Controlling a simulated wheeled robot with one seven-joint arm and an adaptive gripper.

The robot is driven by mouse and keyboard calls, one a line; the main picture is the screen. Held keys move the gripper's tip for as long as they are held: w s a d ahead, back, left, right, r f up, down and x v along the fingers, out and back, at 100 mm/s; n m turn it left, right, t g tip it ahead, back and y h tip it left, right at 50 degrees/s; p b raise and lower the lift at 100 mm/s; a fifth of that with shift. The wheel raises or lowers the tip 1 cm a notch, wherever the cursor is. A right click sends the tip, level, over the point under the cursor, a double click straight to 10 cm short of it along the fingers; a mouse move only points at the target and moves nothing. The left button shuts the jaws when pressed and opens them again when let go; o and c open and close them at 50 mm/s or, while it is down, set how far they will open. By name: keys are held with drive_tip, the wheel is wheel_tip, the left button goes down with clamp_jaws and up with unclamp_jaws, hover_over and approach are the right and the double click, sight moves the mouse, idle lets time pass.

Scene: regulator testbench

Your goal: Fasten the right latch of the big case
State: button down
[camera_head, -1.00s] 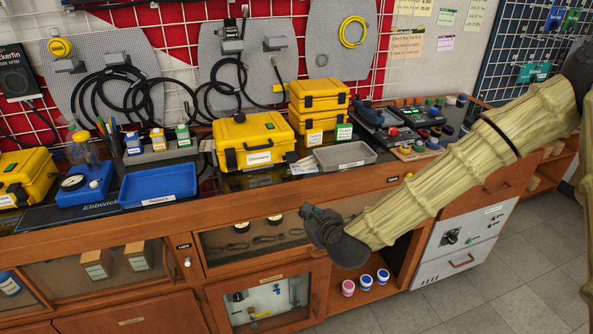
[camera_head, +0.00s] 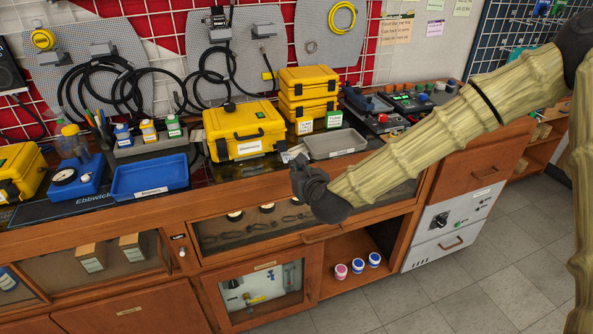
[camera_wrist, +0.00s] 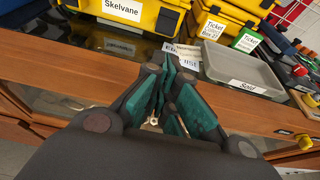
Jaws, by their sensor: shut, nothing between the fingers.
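The big yellow case (camera_head: 226,147) stands closed on the bench top, its handle and white label facing me. The wrist view shows its lower front (camera_wrist: 85,8) at the top, with the label "Skelvane". A dark fitting, seemingly the right latch (camera_wrist: 168,19), shows at its right front; I cannot tell whether it is fastened. My gripper (camera_head: 298,167) is in front of the bench, below and to the right of the case, apart from it. In the wrist view my gripper (camera_wrist: 170,68) has its green-padded fingers together and empty, pointing toward the bench edge.
Right of the case are a grey tray (camera_head: 335,154) and two stacked smaller yellow cases (camera_head: 308,102). White label cards (camera_wrist: 187,57) lie by the tray. A blue tray (camera_head: 152,192) is to the left. The wooden bench edge (camera_wrist: 60,80) runs below my fingers.

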sight(288, 173)
drive_tip(key=shift+p+x, duration=0.5)
drive_tip(key=shift+x, duration=3)
drive_tip(key=shift+r, duration=0.15)
drive_tip(key=shift+d+r+p, duration=0.1)
drive_tip(key=shift+r+p, duration=0.05)
drive_tip(key=shift+p, duration=0.35)
